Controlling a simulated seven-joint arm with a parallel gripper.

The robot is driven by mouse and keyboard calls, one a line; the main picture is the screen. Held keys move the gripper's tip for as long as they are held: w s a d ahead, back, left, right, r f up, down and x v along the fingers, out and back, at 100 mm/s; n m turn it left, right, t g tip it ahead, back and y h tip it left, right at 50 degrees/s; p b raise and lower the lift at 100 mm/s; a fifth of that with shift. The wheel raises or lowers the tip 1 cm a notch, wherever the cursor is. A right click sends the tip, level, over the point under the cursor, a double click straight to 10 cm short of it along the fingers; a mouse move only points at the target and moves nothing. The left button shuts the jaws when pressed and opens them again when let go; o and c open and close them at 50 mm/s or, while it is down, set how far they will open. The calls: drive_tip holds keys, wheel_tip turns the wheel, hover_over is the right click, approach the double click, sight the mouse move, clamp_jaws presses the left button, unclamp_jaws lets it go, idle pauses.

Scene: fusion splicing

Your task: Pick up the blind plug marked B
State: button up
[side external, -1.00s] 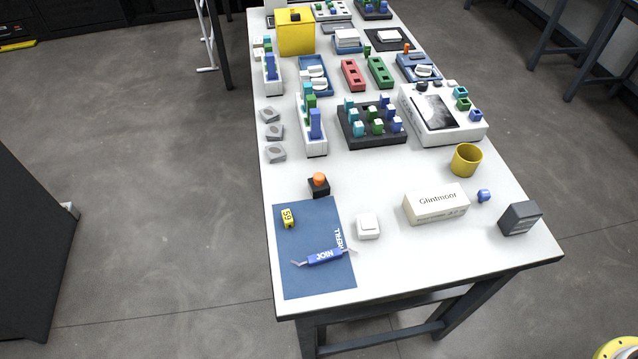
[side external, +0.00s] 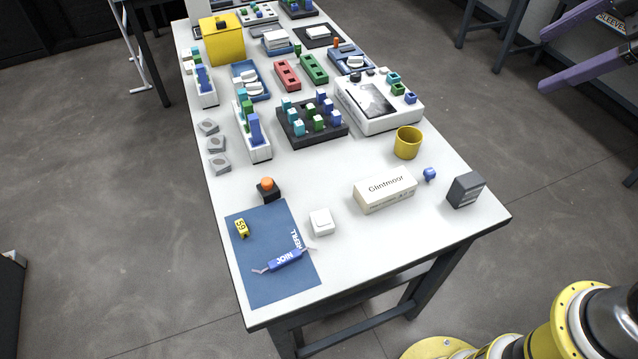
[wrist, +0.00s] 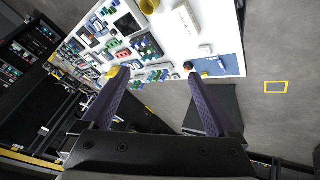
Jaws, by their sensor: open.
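No letter B is readable on any piece, so I cannot tell which is the plug marked B. A black tray (side external: 326,136) in the middle of the table holds several small teal, green and blue pieces with pale tops. A small blue piece (side external: 429,174) lies alone beside the Glintmoor box. My gripper (wrist: 157,73) has two purple fingers spread apart with nothing between them. It is high above and away from the table. Its fingers also enter the side view at the upper right (side external: 543,62).
A white Glintmoor box (side external: 385,190), yellow cup (side external: 407,142) and dark grey block (side external: 465,190) stand toward the right edge. A blue mat (side external: 262,225) lies at the front left. White racks (side external: 262,150) and a white device (side external: 385,118) flank the tray. Bare table lies in front of the tray.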

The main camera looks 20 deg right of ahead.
sight(270, 180)
drive_tip(key=w+a+f+n+g+y, duration=0.1)
drive_tip(key=w+a+f+n, duration=0.3)
drive_tip(key=w+a, duration=0.55)
drive_tip(key=w+a+f+n+g+y, duration=0.2)
drive_tip(key=w+a+n, duration=0.4)
drive_tip(key=w, duration=0.6)
drive_tip(key=a+f+g, duration=0.1)
drive_tip(key=a+f, duration=0.4)
drive_tip(key=f, duration=0.4)
drive_tip(key=w+a+f+g, duration=0.1)
drive_tip(key=a+f, duration=0.4)
drive_tip(key=f, duration=0.4)
drive_tip(key=w+a+f+g, duration=0.1)
drive_tip(key=a+f, duration=0.5)
drive_tip(key=f, duration=0.3)
drive_tip(key=shift+w+a+n, duration=0.1)
drive_tip(key=shift+w+n, duration=0.15)
drive_tip(key=shift+n, duration=0.15)
drive_tip(key=shift+x, duration=2.95)
drive_tip(key=c, duration=1.5)
